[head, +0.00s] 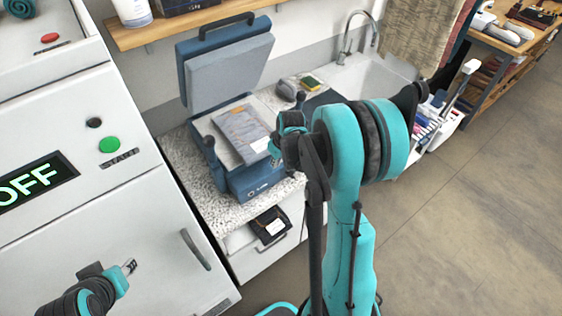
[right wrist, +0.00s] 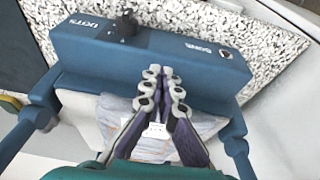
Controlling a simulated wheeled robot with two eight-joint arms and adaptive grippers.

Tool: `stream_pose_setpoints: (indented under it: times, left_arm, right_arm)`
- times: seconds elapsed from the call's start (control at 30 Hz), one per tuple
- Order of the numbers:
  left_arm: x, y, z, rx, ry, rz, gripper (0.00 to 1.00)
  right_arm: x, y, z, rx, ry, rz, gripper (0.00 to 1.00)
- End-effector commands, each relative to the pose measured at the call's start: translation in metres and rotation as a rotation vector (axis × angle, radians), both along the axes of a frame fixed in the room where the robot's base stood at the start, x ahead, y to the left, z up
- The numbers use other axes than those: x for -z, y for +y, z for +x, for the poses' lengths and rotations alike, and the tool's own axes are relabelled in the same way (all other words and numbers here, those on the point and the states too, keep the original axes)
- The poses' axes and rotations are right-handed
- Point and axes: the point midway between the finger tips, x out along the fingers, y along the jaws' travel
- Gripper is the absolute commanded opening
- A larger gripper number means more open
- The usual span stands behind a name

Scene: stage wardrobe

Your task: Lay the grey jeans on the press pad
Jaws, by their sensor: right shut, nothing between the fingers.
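The grey jeans (head: 240,130) lie folded, with a white label, on the press pad (head: 209,128) of the blue press, whose lid (head: 228,66) stands open. In the right wrist view the jeans (right wrist: 117,108) lie on the pale pad (right wrist: 76,105), partly hidden by my fingers. My right gripper (right wrist: 164,72) is shut and empty above the jeans and the press front. In the head view it shows beside the jeans' right end (head: 275,152). My left gripper (head: 130,266) is at the lower left, away from the press, in front of the white machine; its opening is too small to judge.
The press stands on a speckled counter (head: 224,207). A white machine (head: 85,150) reading OFF stands left. The floor at right is clear.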

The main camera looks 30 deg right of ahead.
Motion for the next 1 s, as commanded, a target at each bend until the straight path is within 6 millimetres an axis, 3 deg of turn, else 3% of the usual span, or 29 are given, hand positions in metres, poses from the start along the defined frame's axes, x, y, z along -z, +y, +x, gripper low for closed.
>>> stream_pose_setpoints:
  times: [0.2,0.6,0.8,1.0]
  left_arm:
    - [-0.001,0.0,0.0,0.0,0.0,0.0,0.36]
    - [0.0,0.0,0.0,0.0,0.0,0.0,0.36]
    - [0.007,0.0,0.0,0.0,0.0,0.0,0.36]
    - [0.005,0.0,0.0,0.0,0.0,0.0,0.36]
  right_arm:
    - [-0.001,0.002,0.02,0.001,0.0,0.0,0.0]
    - [-0.001,0.002,0.023,0.001,0.0,0.0,0.0]
    - [0.0,0.004,0.043,0.0,0.0,0.0,0.0]
    - [-0.001,0.004,0.044,0.001,0.0,0.0,0.0]
